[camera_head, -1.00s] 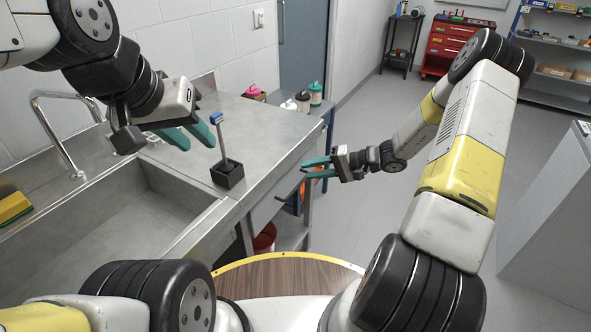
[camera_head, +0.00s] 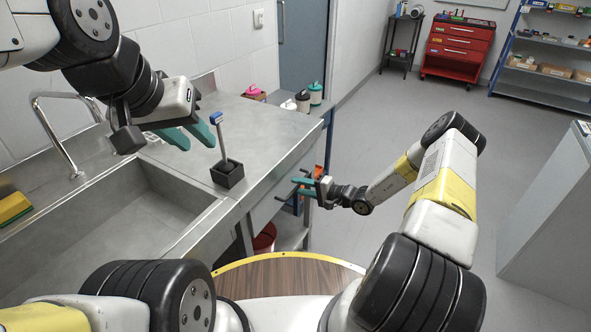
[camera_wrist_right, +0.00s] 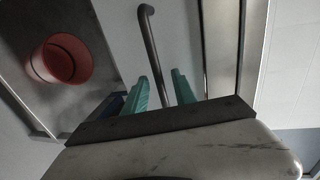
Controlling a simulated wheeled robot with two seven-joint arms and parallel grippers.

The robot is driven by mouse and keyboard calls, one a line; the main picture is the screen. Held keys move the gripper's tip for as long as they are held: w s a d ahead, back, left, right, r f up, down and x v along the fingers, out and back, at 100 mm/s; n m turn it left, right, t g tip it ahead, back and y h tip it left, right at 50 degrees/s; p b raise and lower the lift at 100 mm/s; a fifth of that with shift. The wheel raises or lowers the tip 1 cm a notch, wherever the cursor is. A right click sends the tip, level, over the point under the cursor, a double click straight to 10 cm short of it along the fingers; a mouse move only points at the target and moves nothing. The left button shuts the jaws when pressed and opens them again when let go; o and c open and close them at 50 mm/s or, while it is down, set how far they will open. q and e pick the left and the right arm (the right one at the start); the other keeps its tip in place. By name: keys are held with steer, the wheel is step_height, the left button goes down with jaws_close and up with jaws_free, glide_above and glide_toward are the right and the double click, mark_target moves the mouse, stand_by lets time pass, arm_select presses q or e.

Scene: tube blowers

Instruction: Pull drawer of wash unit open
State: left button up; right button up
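The wash unit (camera_head: 262,128) is a steel counter with a sink at the left. Its drawer front (camera_head: 268,208) shows edge-on as a pale panel under the counter's right edge. In the right wrist view, a dark bar handle (camera_wrist_right: 156,52) stands out against the pale drawer front (camera_wrist_right: 184,35). My right gripper (camera_head: 303,187) is beside the front of the unit. It also shows in the right wrist view (camera_wrist_right: 160,90), fingers apart, the bar running between them in the picture; contact cannot be told. My left gripper (camera_head: 192,137) is open and empty above the counter.
A blue-headed brush (camera_head: 217,120) stands in a black holder (camera_head: 227,173) close to my left gripper. Below the counter is a red bucket (camera_head: 265,237), also in the right wrist view (camera_wrist_right: 62,60). Floor at the right is free.

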steer(key=shift+w+a, duration=0.2)
steer(key=shift+a, duration=0.1)
jaws_close()
stand_by(1.3)
